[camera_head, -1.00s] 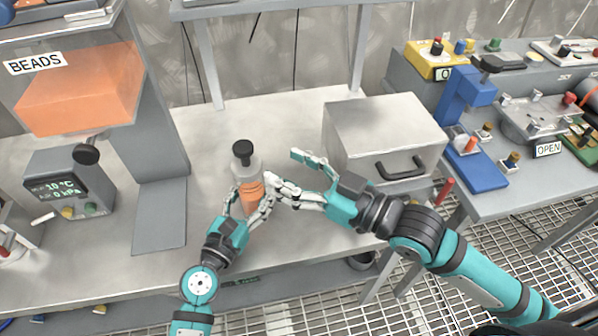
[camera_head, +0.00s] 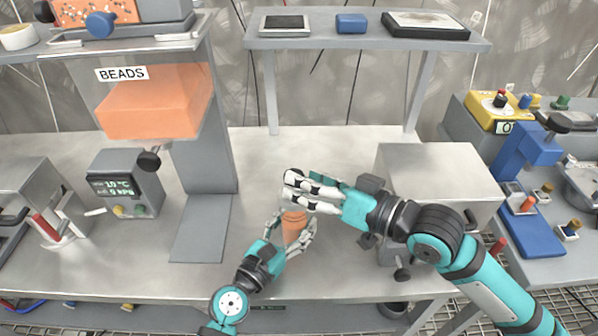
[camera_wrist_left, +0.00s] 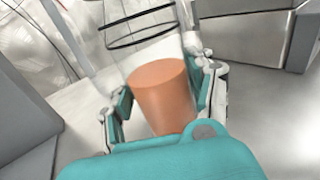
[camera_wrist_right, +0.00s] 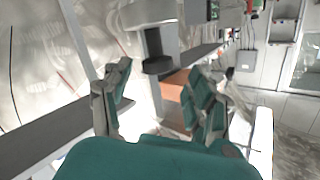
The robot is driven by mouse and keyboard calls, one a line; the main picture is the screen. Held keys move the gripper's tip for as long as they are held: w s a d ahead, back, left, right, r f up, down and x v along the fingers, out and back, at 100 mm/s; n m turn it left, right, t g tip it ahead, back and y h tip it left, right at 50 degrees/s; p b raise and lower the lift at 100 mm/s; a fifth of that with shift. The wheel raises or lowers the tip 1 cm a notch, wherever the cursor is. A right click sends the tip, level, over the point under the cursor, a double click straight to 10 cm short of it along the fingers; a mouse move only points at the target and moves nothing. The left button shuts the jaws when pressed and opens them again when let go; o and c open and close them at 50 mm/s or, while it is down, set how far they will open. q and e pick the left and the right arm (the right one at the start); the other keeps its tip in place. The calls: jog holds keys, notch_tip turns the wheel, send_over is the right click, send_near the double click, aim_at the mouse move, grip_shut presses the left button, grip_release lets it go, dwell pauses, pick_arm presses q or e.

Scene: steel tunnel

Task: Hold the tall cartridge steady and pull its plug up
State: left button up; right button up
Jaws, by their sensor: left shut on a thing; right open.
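A BEADS hopper (camera_head: 155,105) and a small display unit (camera_head: 125,183) stand to the left. A grey box (camera_head: 440,175) stands right of the cartridge, behind my right arm. A raised shelf (camera_head: 345,42) spans the back. Bare bench lies around the cartridge.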

jog(key=w+a+f+n+g+h, duration=0.1)
jog(key=w+a+g+h, duration=0.1)
jog(key=w+a+g, duration=0.25)
notch_tip(320, 180, up, 13)
jog(key=n+g+h, duration=0.3)
jog(key=g+h, duration=0.2)
jog(key=h, duration=0.6)
send_over(294, 171)
jog(key=s, duration=0.1)
notch_tip(294, 171, down, 11)
jog(key=shift+f, duration=0.2)
grip_shut()
